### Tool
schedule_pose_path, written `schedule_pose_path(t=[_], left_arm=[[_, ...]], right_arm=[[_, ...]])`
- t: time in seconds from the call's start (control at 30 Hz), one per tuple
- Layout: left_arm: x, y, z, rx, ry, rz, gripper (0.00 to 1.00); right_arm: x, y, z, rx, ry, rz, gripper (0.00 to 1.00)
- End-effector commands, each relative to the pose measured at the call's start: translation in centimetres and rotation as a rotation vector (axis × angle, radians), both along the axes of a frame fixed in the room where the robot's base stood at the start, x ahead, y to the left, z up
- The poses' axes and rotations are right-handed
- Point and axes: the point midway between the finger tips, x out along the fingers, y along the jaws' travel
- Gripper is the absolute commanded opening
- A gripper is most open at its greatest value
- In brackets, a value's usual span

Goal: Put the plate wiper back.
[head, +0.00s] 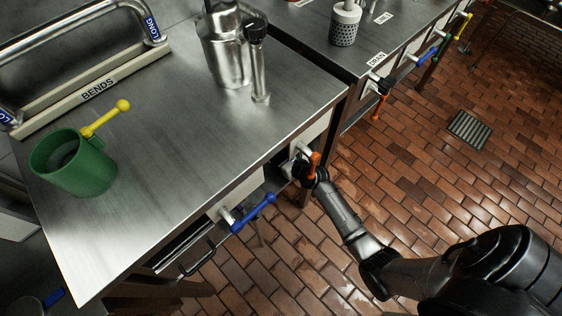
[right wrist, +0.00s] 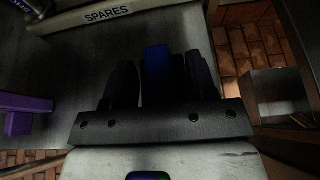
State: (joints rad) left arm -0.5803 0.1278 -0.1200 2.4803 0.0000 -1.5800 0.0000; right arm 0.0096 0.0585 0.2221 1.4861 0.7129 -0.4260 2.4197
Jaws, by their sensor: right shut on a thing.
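My right gripper (head: 303,173) is at the front edge of the near steel bench, partly hidden by the edge and by its own wrist. In the right wrist view its two dark fingers stand either side of a dark blue block-like piece (right wrist: 158,75), and they are shut on it. This piece is probably the plate wiper's handle. The rest of it is hidden, so its shape and what it touches cannot be told. No other plate wiper can be made out. My left gripper is not in view.
An orange lever (head: 315,163) and a blue lever (head: 253,212) jut from the bench front near my right gripper. A green mug (head: 85,170), a steel jug (head: 224,50) and the BENDS rack (head: 95,90) stand on top. The SPARES rack (right wrist: 110,14) lies ahead in the wrist view.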

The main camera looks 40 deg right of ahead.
Motion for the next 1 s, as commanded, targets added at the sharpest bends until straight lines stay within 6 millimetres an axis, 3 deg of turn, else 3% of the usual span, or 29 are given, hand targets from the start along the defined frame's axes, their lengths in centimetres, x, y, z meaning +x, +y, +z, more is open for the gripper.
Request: schedule_pose_path(t=[0.03, 0.2, 0.63, 0.67, 0.9, 1.0], left_arm=[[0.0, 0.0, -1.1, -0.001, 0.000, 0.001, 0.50], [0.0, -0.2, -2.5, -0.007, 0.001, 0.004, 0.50], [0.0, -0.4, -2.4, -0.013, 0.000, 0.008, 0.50], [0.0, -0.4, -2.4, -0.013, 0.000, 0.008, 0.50], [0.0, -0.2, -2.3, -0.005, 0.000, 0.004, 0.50], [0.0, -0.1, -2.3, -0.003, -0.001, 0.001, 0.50]], right_arm=[[0.0, -0.1, -1.2, -0.001, 0.001, 0.000, 0.25], [0.0, 0.0, -2.7, -0.001, 0.001, 0.000, 0.25], [0.0, 0.0, -2.9, 0.001, 0.000, 0.000, 0.25], [0.0, 0.0, -2.9, 0.001, 0.000, 0.000, 0.53], [0.0, 0.0, -2.8, 0.000, 0.000, 0.000, 0.76], [0.0, 0.0, -2.8, 0.000, 0.000, 0.000, 0.78]])
